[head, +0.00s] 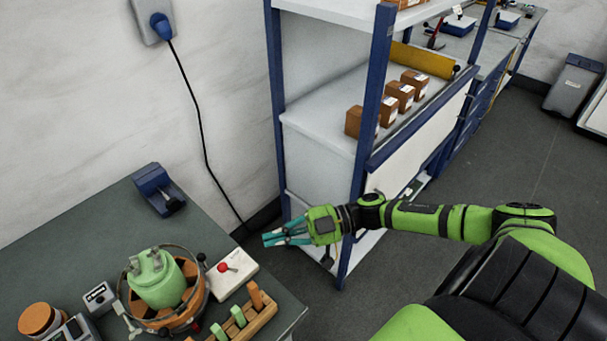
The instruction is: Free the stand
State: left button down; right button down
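A round orange stand (196,309) is on the grey-green workbench at the lower left. A light green pot-like body (157,279) with small knobs on its top sits inside it, upright. A metal hoop and dark knobs surround the pot. I cannot tell from this view how the pot is held. My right gripper (264,239) is past the bench's right edge, in front of the shelf, with its teal fingers pointing left. It is apart from the stand and nothing shows in its fingers. Whether they are parted is unclear. My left gripper is not in view.
A white box with a red-knobbed lever (231,274) and a wooden rack with green pieces (247,319) flank the stand. A blue device (158,189) is at the back. The blue-framed shelf (366,130) stands close behind my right gripper.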

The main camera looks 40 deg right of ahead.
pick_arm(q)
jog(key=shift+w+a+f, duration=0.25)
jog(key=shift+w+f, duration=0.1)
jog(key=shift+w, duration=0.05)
pick_arm(e)
jog(key=s+d+r, duration=0.1)
jog(key=d, duration=0.1)
jog(key=s+d+r, duration=0.1)
jog(key=d+r, duration=0.1)
jog(key=shift+s+r, duration=0.2)
jog(key=shift+r, duration=0.05)
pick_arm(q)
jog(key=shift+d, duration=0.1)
